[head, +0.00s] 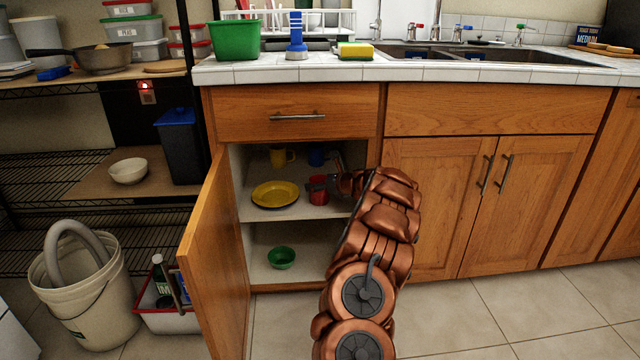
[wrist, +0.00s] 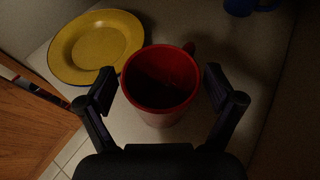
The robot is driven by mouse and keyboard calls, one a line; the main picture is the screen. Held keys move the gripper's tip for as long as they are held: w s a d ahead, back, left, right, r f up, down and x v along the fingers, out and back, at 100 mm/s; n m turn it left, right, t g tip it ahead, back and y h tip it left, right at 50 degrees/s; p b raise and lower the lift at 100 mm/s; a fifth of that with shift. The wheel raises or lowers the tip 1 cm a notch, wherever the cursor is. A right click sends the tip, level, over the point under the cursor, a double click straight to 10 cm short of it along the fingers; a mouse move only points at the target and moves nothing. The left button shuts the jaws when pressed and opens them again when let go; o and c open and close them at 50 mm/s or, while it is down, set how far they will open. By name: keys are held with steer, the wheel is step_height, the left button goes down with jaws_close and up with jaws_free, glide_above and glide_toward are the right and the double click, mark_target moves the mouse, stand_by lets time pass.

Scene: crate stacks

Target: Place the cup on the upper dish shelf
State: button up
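A red cup (head: 318,195) stands upright on the upper shelf (head: 290,212) inside the open cabinet. In the wrist view the red cup (wrist: 160,110) is seen from above, with its handle toward the upper right. My gripper (wrist: 160,82) is open, with one finger on each side of the cup and a visible gap on both sides. In the head view my arm reaches into the cabinet from the right and hides part of the shelf.
A yellow plate (head: 275,195) lies left of the cup. A yellow mug (head: 279,157) and a blue cup (head: 316,157) stand behind. A green bowl (head: 281,258) sits on the lower shelf. The open cabinet door (head: 214,260) bounds the left side.

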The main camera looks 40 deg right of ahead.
stand_by(0.3)
steer(key=shift+s+r, duration=0.15)
steer(key=shift+r, duration=0.1)
steer(key=p+v, duration=0.3)
steer(key=v, duration=0.4)
steer(key=shift+s, duration=0.1)
stand_by(0.3)
